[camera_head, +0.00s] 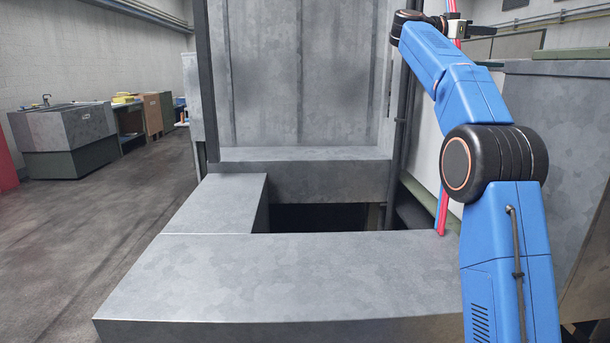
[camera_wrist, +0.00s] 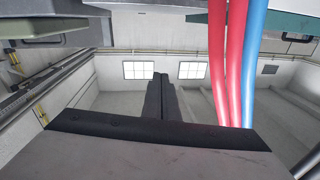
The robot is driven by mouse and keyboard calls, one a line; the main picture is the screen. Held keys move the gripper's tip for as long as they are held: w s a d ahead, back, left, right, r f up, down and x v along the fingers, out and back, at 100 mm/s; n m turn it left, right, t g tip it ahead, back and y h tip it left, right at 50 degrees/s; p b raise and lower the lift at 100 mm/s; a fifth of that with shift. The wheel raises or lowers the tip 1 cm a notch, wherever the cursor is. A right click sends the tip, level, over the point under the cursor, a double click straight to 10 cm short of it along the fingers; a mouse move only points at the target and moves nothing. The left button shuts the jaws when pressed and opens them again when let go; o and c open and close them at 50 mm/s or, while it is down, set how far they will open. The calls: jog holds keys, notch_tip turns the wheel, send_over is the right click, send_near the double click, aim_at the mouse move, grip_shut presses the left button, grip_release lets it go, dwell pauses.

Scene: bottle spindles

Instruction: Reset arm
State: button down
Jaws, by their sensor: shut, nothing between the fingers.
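My blue arm rises along the right side of the head view, bent at a black joint, with its wrist at the top edge. Red and blue hoses (camera_wrist: 236,60) run past the right side of the fingers in the wrist view. No bottle or spindle can be made out in either view.
A grey metal ledge (camera_head: 300,280) surrounds a dark opening (camera_head: 325,217) in front of a tall grey panel (camera_head: 300,75). A grey cabinet (camera_head: 560,130) stands close behind my arm on the right. The floor (camera_head: 95,240) on the left is clear, with a sink unit (camera_head: 65,130) farther back.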

jog(key=s+a+r+n+t+y, duration=0.3)
jog(key=a+r+n+t, duration=0.65)
jog(key=t, duration=0.55)
jog(key=s+a+f+n+t+y, duration=0.1)
jog(key=s+a+f+n+y, duration=0.3)
jog(key=a+f+y, duration=0.25)
jog(key=s+a+f+n+t+y, duration=0.1)
jog(key=s+a+f+n+y, duration=0.4)
jog(key=f+y, duration=0.3)
jog(key=s+a+f+g+y, duration=0.1)
jog(key=s+a+f+g, duration=0.1)
jog(key=s+f, duration=0.5)
jog(key=s+a+f+n+g+y, duration=0.1)
jog(key=s+a+f+g, duration=0.15)
jog(key=f, duration=0.75)
jog(key=s+a+f+g+y, duration=0.1)
jog(key=s+a+f+g, duration=0.1)
jog(key=s+f, duration=0.55)
jog(key=s+d+f+m+g+h, duration=0.1)
jog(key=s+f+g, duration=0.3)
jog(key=s+f, duration=0.8)
jog(key=s+d+f+m+g+h, duration=0.1)
jog(key=s+d+f+g, duration=0.2)
jog(key=s+f, duration=0.9)
notch_tip(320, 180, down, 5)
jog(key=shift+s+f+g, duration=0.1)
jog(key=shift+s+g, duration=0.3)
jog(key=shift+g, duration=0.25)
